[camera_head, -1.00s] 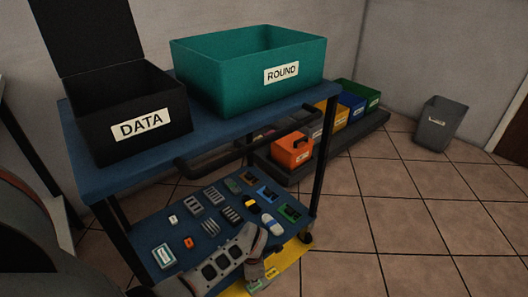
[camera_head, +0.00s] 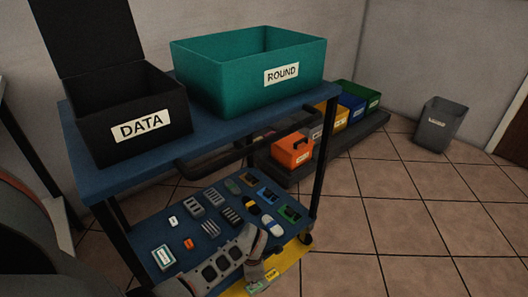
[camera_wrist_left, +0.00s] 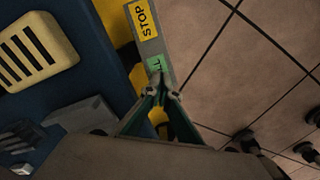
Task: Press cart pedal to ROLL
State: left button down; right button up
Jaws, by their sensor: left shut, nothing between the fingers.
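The blue cart (camera_head: 235,125) stands in the middle of the head view. Its pedal shows low by the yellow base, with a yellow STOP label (camera_head: 271,274). In the left wrist view the pedal is a grey bar (camera_wrist_left: 151,47) with the yellow STOP label at the top and a green label at the lower end, partly hidden by my fingers. My left gripper (camera_wrist_left: 161,92) is shut and empty, its fingertips at the green label. Whether they touch it I cannot tell. In the head view the left gripper (camera_head: 254,274) points down at the pedal. My right gripper is not in view.
A black DATA box (camera_head: 100,135) and teal ROUND bin (camera_head: 220,90) stand on the top shelf. Several small parts lie on the lower shelf (camera_head: 150,225). Coloured bins (camera_head: 292,150) and a grey waste bin (camera_head: 440,125) stand behind. Tiled floor at right is clear.

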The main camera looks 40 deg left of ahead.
pick_arm(q)
jog(key=shift+f, duration=1.45)
dwell(0.6)
jog(key=shift+w+r+p, duration=0.2)
jog(key=shift+r+p, duration=0.75)
jog(key=shift+r, duration=0.4)
jog(key=shift+r+p, duration=1.45)
jog(key=shift+r, duration=0.6)
jog(key=shift+s+r, duration=0.15)
jog(key=shift+r, duration=0.05)
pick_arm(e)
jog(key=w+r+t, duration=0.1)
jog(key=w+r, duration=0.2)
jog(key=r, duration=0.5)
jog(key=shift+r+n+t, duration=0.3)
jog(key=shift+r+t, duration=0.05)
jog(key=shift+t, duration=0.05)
